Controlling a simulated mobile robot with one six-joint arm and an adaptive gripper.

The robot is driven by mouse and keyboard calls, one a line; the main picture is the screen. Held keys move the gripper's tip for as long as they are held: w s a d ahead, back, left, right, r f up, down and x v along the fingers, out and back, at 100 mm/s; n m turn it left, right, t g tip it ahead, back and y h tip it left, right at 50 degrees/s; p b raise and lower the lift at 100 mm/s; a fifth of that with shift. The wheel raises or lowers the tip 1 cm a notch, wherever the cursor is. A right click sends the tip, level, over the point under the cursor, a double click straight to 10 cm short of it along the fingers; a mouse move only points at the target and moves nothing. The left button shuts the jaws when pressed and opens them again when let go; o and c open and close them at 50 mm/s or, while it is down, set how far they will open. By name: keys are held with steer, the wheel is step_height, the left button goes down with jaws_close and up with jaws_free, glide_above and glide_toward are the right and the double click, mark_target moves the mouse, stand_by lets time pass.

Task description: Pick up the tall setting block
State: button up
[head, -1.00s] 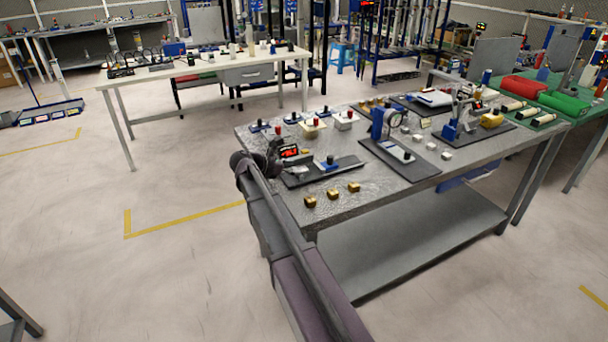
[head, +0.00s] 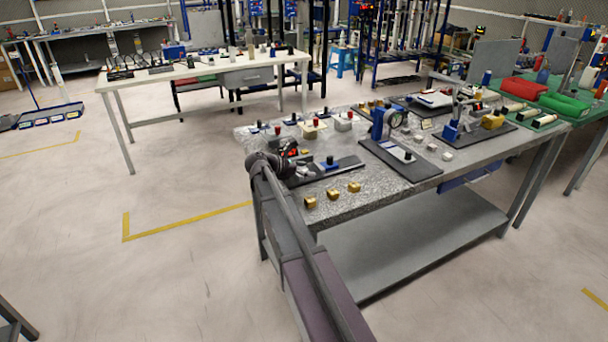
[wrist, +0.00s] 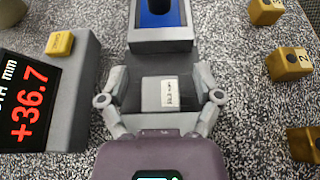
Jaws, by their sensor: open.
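A grey block with a white label (wrist: 168,92), which looks like the setting block, stands on a dark base in the middle of the wrist view. The label is too small to read. My gripper (wrist: 160,80) is open, with one finger to the left and one to the right of this block. I cannot tell whether either finger touches it. In the head view my gripper (head: 290,158) is over the near left part of the grey speckled table (head: 375,200), and my arm partly hides the block's surroundings.
A display reading +36.7 mm (wrist: 28,100) stands left of the gripper. A blue part with a black knob (wrist: 158,18) sits on the same base, farther off. Several gold numbered cubes (wrist: 290,63) lie to the right. More fixtures (head: 400,160) stand farther right on the table.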

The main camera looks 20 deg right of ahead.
stand_by(0.4)
jaws_close()
steer(key=shift+r, duration=0.2)
step_height(320, 180, up, 3)
steer(key=p, duration=0.3)
steer(key=shift+f, duration=0.1)
steer(key=s+d, duration=0.3)
steer(key=d, duration=0.1)
steer(key=s+d+r+p, duration=0.1)
steer(key=s+d, duration=0.3)
steer(key=s+d+p, duration=0.1)
steer(key=s+d, duration=0.2)
steer(key=shift+s+d+r, duration=0.4)
